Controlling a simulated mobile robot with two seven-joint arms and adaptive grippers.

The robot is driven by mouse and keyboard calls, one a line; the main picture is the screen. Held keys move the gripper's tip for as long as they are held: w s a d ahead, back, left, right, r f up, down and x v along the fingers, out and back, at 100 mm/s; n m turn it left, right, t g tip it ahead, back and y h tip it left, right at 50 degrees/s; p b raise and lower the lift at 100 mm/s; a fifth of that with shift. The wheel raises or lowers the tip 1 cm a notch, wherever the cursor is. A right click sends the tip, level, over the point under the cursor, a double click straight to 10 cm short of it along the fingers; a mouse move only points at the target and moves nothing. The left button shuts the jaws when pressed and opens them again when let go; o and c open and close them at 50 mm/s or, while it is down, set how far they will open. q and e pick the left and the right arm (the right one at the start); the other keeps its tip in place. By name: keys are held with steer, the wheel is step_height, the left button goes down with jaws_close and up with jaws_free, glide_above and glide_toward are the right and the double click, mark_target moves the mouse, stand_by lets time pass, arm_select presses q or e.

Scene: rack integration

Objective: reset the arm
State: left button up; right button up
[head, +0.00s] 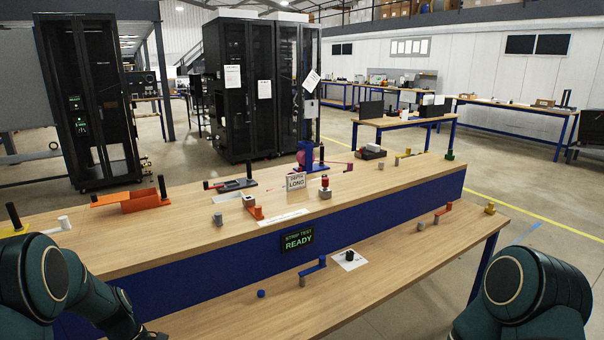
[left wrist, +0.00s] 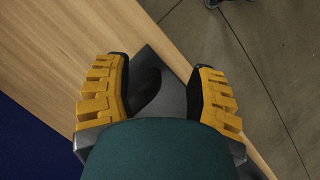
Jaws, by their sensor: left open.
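My left arm (head: 70,285) enters the head view at the lower left, with its far end low at the picture's bottom edge. In the left wrist view my left gripper (left wrist: 160,68) has its two yellow-and-black fingers spread wide apart. I see nothing held between them; a dark shape and the wooden board's edge lie beyond. My right arm (head: 525,295) shows at the lower right of the head view, bent, and its gripper is out of the picture.
A long wooden bench (head: 380,185) with an upper and a lower shelf (head: 400,265) stands in front of me. It carries orange, blue and grey parts, and a green "STRIP TEST READY" display (head: 298,240). Black rack cabinets (head: 240,90) stand behind.

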arm_select(q)
steer(key=s+d+f+m, duration=0.3)
steer(key=s+d+m, duration=0.1)
steer(key=d, duration=0.3)
steer(key=s+d+f+m+t, duration=0.1)
steer(key=s+d+f+m, duration=0.3)
steer(key=s+d, duration=0.2)
steer(key=s+d+f+m+t, duration=0.1)
steer(key=s+d+f+m, duration=0.3)
steer(key=d, duration=0.6)
steer(key=shift+s+d+m, duration=0.25)
steer(key=shift+s+m, duration=0.05)
steer(key=shift+s, duration=0.35)
